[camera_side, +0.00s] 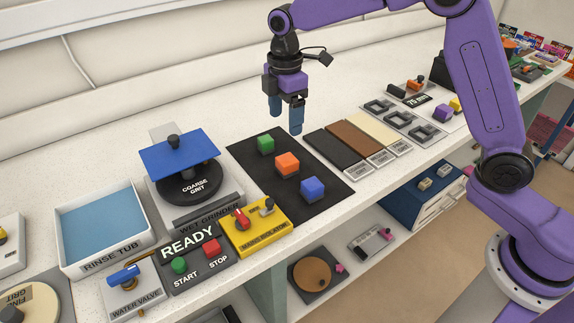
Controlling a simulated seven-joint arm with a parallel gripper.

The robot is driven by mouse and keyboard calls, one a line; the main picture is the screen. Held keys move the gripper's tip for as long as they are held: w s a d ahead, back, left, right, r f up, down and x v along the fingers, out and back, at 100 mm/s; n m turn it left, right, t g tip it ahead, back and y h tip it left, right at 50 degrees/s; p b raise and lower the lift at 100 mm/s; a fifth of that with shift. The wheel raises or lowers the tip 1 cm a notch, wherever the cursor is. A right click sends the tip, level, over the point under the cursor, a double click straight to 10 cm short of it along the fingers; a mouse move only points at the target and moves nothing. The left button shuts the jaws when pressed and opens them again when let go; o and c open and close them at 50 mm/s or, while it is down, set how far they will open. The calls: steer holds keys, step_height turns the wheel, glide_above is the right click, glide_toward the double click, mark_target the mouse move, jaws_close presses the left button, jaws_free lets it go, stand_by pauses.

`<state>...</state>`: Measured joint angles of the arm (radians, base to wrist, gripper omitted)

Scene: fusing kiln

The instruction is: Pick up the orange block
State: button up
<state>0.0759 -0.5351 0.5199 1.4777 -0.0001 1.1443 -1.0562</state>
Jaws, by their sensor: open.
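The orange block (287,163) sits on a black mat (247,155), between a green block (265,144) and a blue block (312,189). The three blocks form a diagonal row and stand apart. My gripper (285,128) points down above the far part of the mat, with blue fingers. It is open and empty. In this view its fingertips appear above and a little behind the orange block, near the green block's right side. Its exact height over the mat is hard to tell.
Left of the mat stands a wet grinder (180,160) with a blue top. A yellow isolator box (256,229) with a red handle sits at the mat's near left edge. Black, brown and cream strips (352,141) lie to the right. The bench's front edge is close to the blue block.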

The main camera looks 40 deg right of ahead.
mark_target(287, 159)
step_height(287, 159, down, 13)
steer(key=shift+s+d+f, duration=0.1)
steer(key=shift+s, duration=0.05)
stand_by(0.4)
steer(key=c, duration=1.2)
